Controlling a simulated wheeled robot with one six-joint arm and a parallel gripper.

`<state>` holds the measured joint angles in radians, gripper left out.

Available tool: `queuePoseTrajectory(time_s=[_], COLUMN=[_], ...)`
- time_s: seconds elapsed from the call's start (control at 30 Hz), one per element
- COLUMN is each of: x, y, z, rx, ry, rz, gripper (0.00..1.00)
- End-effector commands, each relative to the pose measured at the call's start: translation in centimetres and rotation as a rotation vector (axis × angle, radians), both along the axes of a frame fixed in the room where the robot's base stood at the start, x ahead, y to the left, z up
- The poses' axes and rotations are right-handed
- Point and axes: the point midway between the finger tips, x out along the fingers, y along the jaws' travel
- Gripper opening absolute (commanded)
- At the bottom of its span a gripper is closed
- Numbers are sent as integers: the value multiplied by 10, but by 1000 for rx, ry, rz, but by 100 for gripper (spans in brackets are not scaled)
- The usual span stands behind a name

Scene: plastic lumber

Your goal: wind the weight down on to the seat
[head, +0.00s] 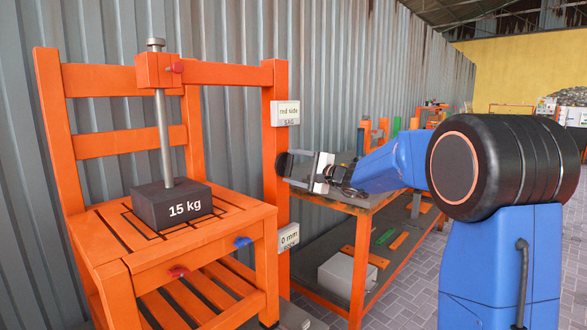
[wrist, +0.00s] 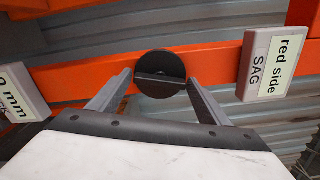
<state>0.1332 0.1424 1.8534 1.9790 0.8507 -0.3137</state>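The black weight (head: 172,203), marked "15 kg", is at the lower end of a grey rod (head: 162,130) under an orange crosshead. It is over the slatted orange seat (head: 125,228), within a dark square outline; I cannot tell whether it touches the seat. A round black knob (wrist: 160,64) with a raised bar across its face is on the orange post. My gripper (wrist: 160,78) faces the knob, one finger on each side, with what looks like a small gap. In the head view my gripper (head: 291,168) is at the post, its tips partly hidden.
A "red side SAG" label (head: 286,113) and a "0 mm" label (head: 288,237) are on the post above and below my gripper. An orange workbench (head: 352,205) with a box (head: 346,272) on its lower shelf stands behind. A corrugated wall (head: 230,35) backs the chair.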

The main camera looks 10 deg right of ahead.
Motion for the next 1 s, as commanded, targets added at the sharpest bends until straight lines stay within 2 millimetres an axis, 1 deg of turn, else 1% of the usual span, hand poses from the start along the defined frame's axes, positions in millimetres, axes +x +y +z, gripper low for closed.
queuePoseTrajectory(time_s=[0.03, 0.07, 0.1, 0.27, 0.57, 0.87, 0.9, 0.93, 0.97, 1.0], x=[0, 0, 0, 0, 0, 0, 0, 0, 0, 0], y=[0, 0, 0, 0, 0, 0, 0, 0, 0, 0], z=[0, 0, 0, 0, 0, -1, -1, -1, -1, -1], rx=[0, 0, 0, 9, 114, 122, 122, 122, 121, 121], ry=[0, 0, 0, 6, 84, 90, 90, 90, 89, 89], rz=[0, 0, 0, 0, 0, 0, 0, 0, 0, 0], gripper=[57, 50, 41, 40, 40, 40, 70, 77, 81, 81])
